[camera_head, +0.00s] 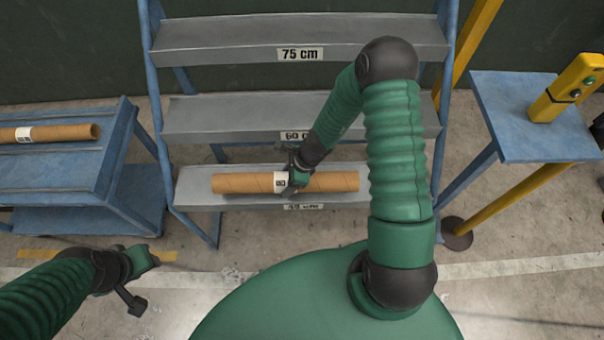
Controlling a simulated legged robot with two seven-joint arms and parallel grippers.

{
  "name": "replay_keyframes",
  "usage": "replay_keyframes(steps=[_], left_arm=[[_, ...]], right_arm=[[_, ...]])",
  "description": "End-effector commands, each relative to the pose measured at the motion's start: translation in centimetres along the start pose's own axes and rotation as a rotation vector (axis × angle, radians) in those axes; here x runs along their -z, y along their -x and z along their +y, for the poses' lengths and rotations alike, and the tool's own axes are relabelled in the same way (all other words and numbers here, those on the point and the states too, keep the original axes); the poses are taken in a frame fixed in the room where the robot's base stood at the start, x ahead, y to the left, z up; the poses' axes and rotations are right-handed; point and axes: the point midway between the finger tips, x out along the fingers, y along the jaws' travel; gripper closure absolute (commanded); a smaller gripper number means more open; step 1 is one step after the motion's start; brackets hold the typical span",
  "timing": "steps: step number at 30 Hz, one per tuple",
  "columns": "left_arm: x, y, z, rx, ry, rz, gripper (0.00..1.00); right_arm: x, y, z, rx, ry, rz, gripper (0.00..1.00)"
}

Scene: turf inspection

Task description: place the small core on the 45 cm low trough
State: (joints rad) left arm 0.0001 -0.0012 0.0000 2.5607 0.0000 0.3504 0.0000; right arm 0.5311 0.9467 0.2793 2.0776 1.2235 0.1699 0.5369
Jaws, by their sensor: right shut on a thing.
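The small core (237,183) is a brown cardboard tube with a white label at its middle. It lies lengthwise at the lowest grey trough (190,199), whose label is partly cut off but reads like 45 cm. I cannot tell whether the tube touches the trough. My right gripper (290,178) is shut on the core's middle, beside the label, reaching from above. My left gripper (146,262) is empty, low at the left, away from the core; its jaws are too small to read.
Troughs marked 60 cm (220,121) and 75 cm (220,40) rise above on the blue rack. Another cardboard tube (60,133) lies on the blue cart (60,180) at the left. A blue stand (515,135) with a yellow control box (568,88) is at the right.

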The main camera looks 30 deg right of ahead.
Motion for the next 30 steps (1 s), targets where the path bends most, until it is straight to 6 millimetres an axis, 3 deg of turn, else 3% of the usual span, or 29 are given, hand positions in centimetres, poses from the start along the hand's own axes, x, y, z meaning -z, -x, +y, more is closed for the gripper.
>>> replay_keyframes(steps=[4,10,12,15,22,23,27,30], left_arm=[[0.2,0.9,0.0,0.0,0.0,0.0,0.64],[0.3,1.2,0.0,0.0,0.0,0.0,0.64],[0.2,0.5,0.0,0.0,0.0,0.0,0.64],[0.1,0.4,0.0,0.0,0.0,0.0,0.64],[0.1,0.5,0.0,0.0,0.0,0.0,0.64],[0.1,0.4,0.0,0.0,0.0,0.0,0.64],[0.1,0.4,0.0,0.0,0.0,0.0,0.64],[0.1,0.4,0.0,0.0,0.0,0.0,0.64]], right_arm=[[2.9,1.0,-1.8,0.0,0.002,0.002,1.0],[5.1,1.7,-3.1,0.003,0.004,0.003,1.0],[5.7,-0.3,-2.8,-0.003,0.001,-0.001,1.0],[6.3,-1.6,-2.9,-0.002,0.003,-0.001,1.0],[6.4,-1.8,-3.0,0.001,0.004,-0.001,1.0],[6.4,-1.8,-3.0,0.0,0.004,0.0,0.37],[6.4,-1.8,-3.0,0.0,0.004,0.0,0.19],[6.4,-1.8,-3.0,0.0,0.004,0.0,0.19]])
